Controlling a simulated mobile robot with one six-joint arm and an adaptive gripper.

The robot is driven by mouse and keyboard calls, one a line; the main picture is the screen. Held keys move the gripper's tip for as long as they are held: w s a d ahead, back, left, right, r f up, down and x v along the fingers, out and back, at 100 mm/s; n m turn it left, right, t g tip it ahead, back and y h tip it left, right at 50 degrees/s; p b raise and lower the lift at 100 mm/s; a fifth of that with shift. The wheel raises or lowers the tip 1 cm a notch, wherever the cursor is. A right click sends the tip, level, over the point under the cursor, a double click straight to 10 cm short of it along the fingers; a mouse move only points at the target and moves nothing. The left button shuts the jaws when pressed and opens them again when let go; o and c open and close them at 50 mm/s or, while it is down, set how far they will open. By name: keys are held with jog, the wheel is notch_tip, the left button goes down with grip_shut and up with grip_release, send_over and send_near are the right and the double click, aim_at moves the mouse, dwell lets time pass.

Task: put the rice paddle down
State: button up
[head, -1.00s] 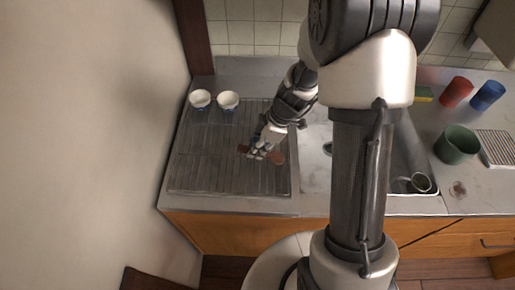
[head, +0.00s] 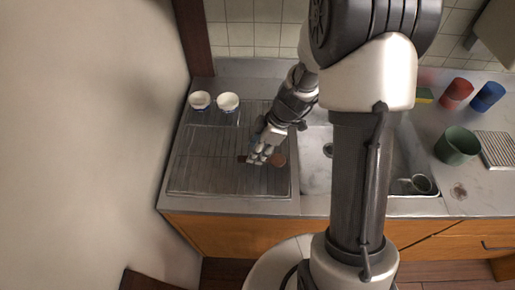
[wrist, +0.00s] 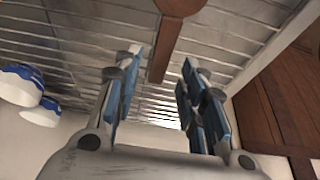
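The rice paddle is brown, with a round head (head: 278,160) to the right of my gripper (head: 257,162) and a handle end (head: 241,158) to its left in the head view. It appears to lie on the ribbed metal drainboard (head: 210,165). In the wrist view the paddle handle (wrist: 163,52) runs between the blue-padded fingers of my gripper (wrist: 161,66), with visible gaps on both sides. My gripper is open around the handle. The paddle head is cut off at the top of the wrist view, and the fingers hide its middle in the head view.
Two white bowls (head: 200,99) (head: 228,102) stand at the drainboard's back left. The sink (head: 317,165) lies to the right. A red cup (head: 456,93), blue cup (head: 488,96) and green pot (head: 457,145) stand farther right. The drainboard's left part is clear.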

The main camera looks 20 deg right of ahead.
jog(key=p+v, duration=0.3)
jog(key=v, duration=0.8)
notch_tip(320, 180, up, 8)
jog(key=m, duration=0.3)
send_over(270, 159)
jog(key=s+a, duration=0.2)
jog(key=s, duration=0.2)
jog(key=s+r+m+t+h, duration=0.1)
jog(key=s+r+m, duration=0.3)
jog(key=s, duration=0.4)
jog(key=s+a+r+m+t+h, duration=0.1)
jog(key=s+r+m+t+h, duration=0.1)
jog(key=s+r+m, duration=0.3)
jog(key=s+m+h, duration=0.1)
jog(key=s+m, duration=0.1)
jog(key=s, duration=0.1)
jog(key=shift+r, duration=0.1)
jog(key=shift+c, duration=0.6)
jog(key=shift+d+m, duration=0.1)
jog(key=shift+m, duration=0.2)
